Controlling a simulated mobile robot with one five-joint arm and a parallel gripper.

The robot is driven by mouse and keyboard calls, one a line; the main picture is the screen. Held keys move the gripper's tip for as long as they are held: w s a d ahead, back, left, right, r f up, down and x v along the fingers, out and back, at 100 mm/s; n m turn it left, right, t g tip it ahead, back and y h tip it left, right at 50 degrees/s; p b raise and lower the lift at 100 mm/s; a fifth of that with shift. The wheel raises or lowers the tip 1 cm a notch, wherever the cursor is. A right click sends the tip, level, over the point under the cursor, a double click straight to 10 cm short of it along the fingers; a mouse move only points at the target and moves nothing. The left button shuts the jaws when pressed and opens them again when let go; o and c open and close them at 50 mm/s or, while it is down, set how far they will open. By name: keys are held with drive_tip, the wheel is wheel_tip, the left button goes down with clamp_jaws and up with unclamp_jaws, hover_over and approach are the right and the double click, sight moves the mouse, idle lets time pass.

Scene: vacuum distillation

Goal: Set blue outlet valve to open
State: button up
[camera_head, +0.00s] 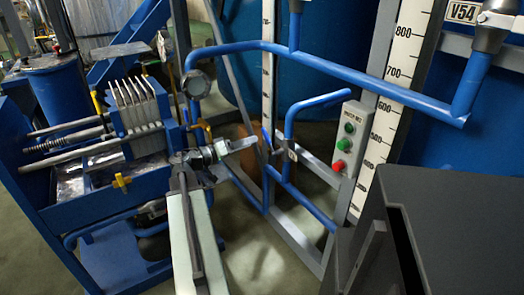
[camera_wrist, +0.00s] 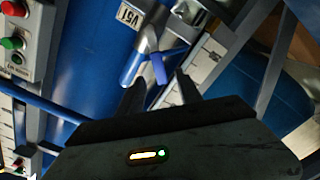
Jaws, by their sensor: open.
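A small blue valve lever (camera_wrist: 159,68) shows in the wrist view, below a grey valve body (camera_wrist: 149,38) on a pipe tagged with a white label. My gripper (camera_wrist: 158,88) is open; its two dark fingers point toward the lever, one on each side of its lower end. I see nothing held and cannot tell whether the fingers touch the lever. In the head view, my arm reaches up to a light-coloured end (camera_head: 238,145). Its tip is close to a small blue lever (camera_head: 267,140) on the blue piping.
A grey control box (camera_head: 350,135) with green and red buttons is right of the piping. A blue pipe (camera_head: 330,68) crosses above. A blue machine with plates (camera_head: 140,110) stands at left. White scale boards and blue tanks stand behind. Open floor shows at bottom centre.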

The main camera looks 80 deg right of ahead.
sight(265, 136)
drive_tip(key=x, duration=0.8)
drive_tip(key=shift+s+r, duration=0.1)
clamp_jaws()
idle(1.3)
